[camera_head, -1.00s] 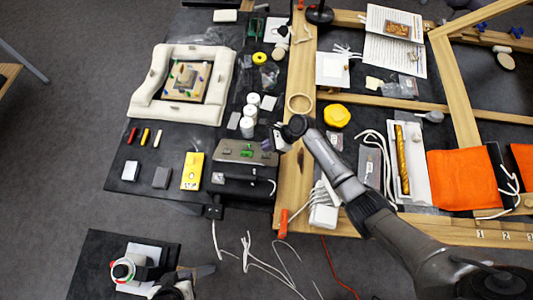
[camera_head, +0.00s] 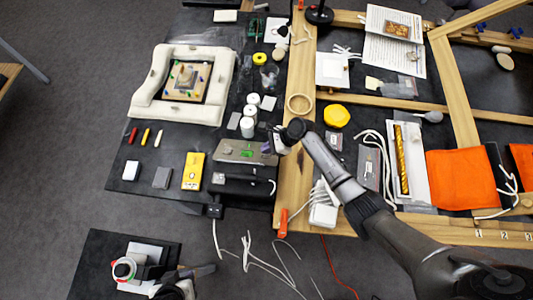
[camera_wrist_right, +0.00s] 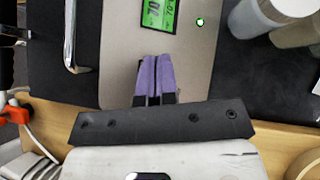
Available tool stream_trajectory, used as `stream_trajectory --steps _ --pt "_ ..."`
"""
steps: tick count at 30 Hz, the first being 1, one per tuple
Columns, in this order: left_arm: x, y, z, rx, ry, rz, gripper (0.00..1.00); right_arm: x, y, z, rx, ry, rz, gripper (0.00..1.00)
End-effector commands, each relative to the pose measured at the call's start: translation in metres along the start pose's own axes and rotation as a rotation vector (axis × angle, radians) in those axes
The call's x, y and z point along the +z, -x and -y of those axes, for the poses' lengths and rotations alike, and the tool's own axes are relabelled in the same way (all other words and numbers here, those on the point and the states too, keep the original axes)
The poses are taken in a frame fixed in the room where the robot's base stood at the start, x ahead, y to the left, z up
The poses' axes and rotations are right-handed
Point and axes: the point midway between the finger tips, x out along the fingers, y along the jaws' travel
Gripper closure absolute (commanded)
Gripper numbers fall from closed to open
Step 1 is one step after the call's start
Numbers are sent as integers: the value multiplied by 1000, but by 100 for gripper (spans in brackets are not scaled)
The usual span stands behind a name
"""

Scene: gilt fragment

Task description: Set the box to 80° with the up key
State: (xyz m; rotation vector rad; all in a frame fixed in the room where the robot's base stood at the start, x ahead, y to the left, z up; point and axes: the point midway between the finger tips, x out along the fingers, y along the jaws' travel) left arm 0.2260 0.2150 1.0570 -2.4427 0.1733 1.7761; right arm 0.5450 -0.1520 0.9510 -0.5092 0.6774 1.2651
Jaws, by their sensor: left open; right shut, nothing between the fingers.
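The box has a grey panel (camera_head: 235,148) on the dark mat in the head view. Its green display shows in the right wrist view (camera_wrist_right: 158,14), sideways and cut by the top edge; its large digits look like 70. A small green light (camera_wrist_right: 200,22) is beside the display. My right gripper (camera_head: 266,148) is shut and empty, its purple fingertips over the panel's right end; they also show in the right wrist view (camera_wrist_right: 154,62). They hide the panel beneath, and I cannot tell whether they touch a key. My left gripper (camera_head: 203,270) is open at the bottom, away from the box.
A yellow meter (camera_head: 192,171) lies left of the box. White jars (camera_head: 247,127) stand just behind it. A wooden beam (camera_head: 293,185) runs along its right side, and a metal handle (camera_wrist_right: 70,38) rises near the panel. White cables (camera_head: 262,262) hang in front.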

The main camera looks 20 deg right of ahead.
Motion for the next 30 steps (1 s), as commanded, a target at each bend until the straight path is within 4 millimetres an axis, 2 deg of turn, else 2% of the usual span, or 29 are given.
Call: stream_trajectory --steps 16,30 --pt "0 2 4 -10 -13 2 57 -4 -4 -3 0 -1 -1 100" --pt "-2 6 2 -5 -6 1 57 0 0 -1 1 -1 -1 100"
